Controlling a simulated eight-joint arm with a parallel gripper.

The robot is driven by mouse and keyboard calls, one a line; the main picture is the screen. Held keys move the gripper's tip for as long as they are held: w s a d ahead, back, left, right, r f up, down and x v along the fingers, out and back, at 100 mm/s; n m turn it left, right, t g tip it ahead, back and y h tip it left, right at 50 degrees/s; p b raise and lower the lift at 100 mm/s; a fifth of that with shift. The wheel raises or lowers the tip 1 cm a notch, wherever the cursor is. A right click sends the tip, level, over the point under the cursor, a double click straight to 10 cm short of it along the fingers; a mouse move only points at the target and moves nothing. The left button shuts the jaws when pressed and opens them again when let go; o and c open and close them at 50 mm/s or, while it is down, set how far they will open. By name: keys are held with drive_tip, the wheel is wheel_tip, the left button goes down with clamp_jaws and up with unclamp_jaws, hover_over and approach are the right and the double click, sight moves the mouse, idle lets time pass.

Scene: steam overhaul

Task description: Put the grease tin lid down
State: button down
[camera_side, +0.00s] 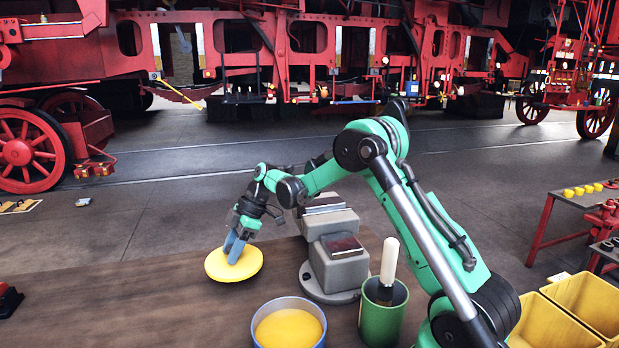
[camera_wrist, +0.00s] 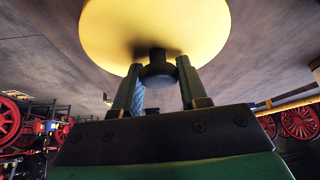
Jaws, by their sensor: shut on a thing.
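The grease tin lid (camera_side: 222,268) is a round yellow disc over the brown bench top, left of the vice. Its dark knob (camera_wrist: 158,70) shows between my fingers in the wrist view. My gripper (camera_side: 235,250) is shut on this knob from above, and it also shows in the wrist view (camera_wrist: 158,84). The lid looks nearly level and low over the bench; I cannot tell if it touches. The grease tin (camera_side: 258,339), with a blue-grey rim and yellow grease inside, stands uncovered at the front, right of the lid.
A grey vice (camera_side: 338,267) stands just right of my gripper. A green pot (camera_side: 383,321) with a pale-handled brush (camera_side: 389,262) is right of the tin. Yellow bins (camera_side: 590,308) are at the far right. The bench top (camera_side: 110,300) left of the lid is mostly clear.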

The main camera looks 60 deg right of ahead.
drive_tip(key=shift+f, duration=1.9)
drive_tip(key=shift+f, duration=0.15)
drive_tip(key=shift+c, duration=2.4)
unclamp_jaws()
